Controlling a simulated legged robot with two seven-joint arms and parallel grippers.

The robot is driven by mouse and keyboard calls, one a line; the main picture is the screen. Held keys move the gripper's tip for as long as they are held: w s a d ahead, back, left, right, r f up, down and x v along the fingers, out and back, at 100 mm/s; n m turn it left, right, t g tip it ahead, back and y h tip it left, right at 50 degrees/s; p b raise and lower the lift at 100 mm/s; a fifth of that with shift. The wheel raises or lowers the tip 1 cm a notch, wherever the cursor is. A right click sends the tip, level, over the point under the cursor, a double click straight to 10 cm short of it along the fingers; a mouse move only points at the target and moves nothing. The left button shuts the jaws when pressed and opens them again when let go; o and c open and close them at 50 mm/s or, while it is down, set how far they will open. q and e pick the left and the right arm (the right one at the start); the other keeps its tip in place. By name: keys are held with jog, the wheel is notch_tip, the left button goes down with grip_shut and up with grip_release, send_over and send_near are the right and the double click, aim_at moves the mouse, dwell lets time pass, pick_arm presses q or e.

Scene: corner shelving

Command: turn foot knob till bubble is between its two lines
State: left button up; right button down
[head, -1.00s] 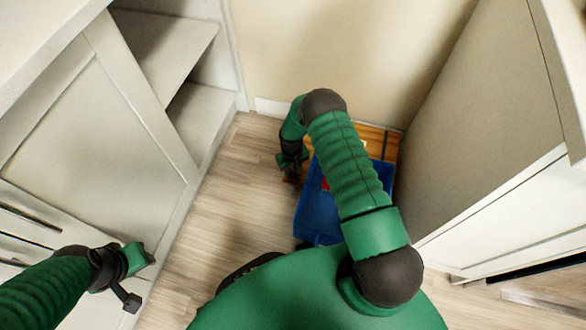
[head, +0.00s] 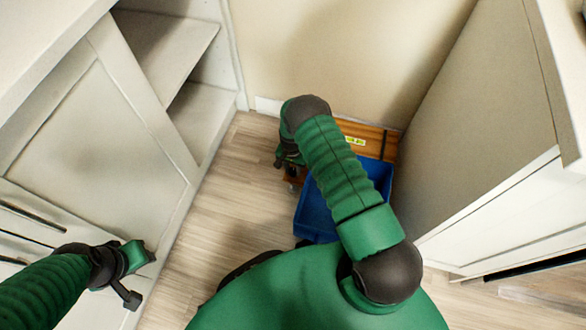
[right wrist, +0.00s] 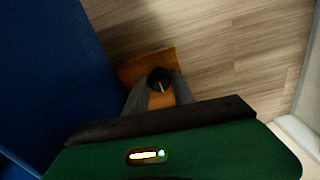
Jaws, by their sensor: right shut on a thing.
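The foot knob (right wrist: 160,78) is a dark round knob with a pale mark, on a corner of orange-brown wood in the right wrist view. My right gripper (right wrist: 160,92) is shut on it, with one grey finger on each side. In the head view my right gripper (head: 288,168) is low by the left end of the wooden stand (head: 372,138), partly hidden by my arm. A small yellow-green vial (head: 354,140) shows on the stand; its bubble and lines are too small to make out. My left gripper (head: 134,275) hangs before the left cabinet, apart from the stand.
A blue bin (head: 316,217) stands in front of the stand, partly under my right arm; its blue wall (right wrist: 45,80) fills the left of the right wrist view. A cabinet (head: 95,150) is at left, a tall panel (head: 480,150) at right. Bare floor (head: 235,180) lies between cabinet and bin.

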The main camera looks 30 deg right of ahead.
jog(key=shift+m, duration=0.4)
jog(key=c, duration=1.1)
grip_release()
jog(key=shift+o, duration=0.2)
notch_tip(320, 180, up, 17)
jog(key=p, duration=0.8)
jog(key=shift+w+f, duration=0.15)
jog(key=shift+w, duration=0.1)
jog(key=shift+a, duration=0.1)
